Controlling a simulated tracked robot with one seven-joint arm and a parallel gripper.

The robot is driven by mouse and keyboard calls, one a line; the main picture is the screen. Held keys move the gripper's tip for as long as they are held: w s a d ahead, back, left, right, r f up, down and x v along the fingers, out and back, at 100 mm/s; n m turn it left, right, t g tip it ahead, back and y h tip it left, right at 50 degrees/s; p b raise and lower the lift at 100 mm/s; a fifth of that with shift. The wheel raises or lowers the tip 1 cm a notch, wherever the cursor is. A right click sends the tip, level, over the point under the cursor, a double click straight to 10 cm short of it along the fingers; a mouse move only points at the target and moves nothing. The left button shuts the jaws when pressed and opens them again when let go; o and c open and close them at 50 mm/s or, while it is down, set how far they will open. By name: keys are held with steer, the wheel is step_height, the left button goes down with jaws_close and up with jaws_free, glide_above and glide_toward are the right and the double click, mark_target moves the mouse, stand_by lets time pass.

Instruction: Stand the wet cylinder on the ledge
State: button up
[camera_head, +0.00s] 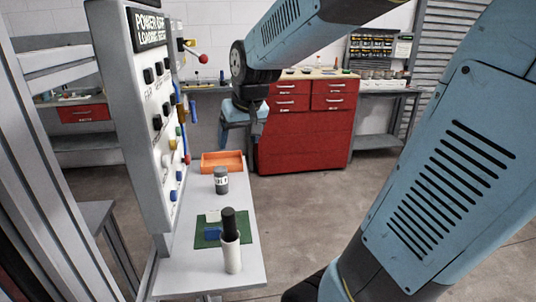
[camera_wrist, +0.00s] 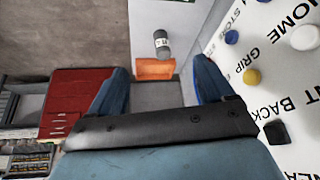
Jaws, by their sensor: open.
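A grey cylinder with a white label band (camera_head: 221,181) stands upright on the pale ledge (camera_head: 190,272) below the control panel. It also shows in the wrist view (camera_wrist: 161,43), beyond the orange tray. A black cylinder (camera_head: 229,222) stands upright in a white tube (camera_head: 232,256) near the ledge's front end. I cannot tell from the surfaces which cylinder is wet. My gripper (camera_head: 256,140) is above and behind the ledge's far end, apart from both cylinders. In the wrist view its two blue fingers (camera_wrist: 162,90) are wide apart with nothing between them.
An orange tray (camera_head: 222,157) sits at the ledge's far end. A green mat (camera_head: 246,229) with a blue block (camera_head: 212,234) lies mid-ledge. The control panel (camera_head: 143,130) with knobs and levers rises along the left side. A red cabinet (camera_head: 305,140) stands behind; open floor lies right.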

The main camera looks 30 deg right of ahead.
steer(key=s+r, duration=0.2)
steer(key=s, duration=1.3)
steer(key=shift+s+r, duration=0.15)
steer(key=shift+s, duration=0.15)
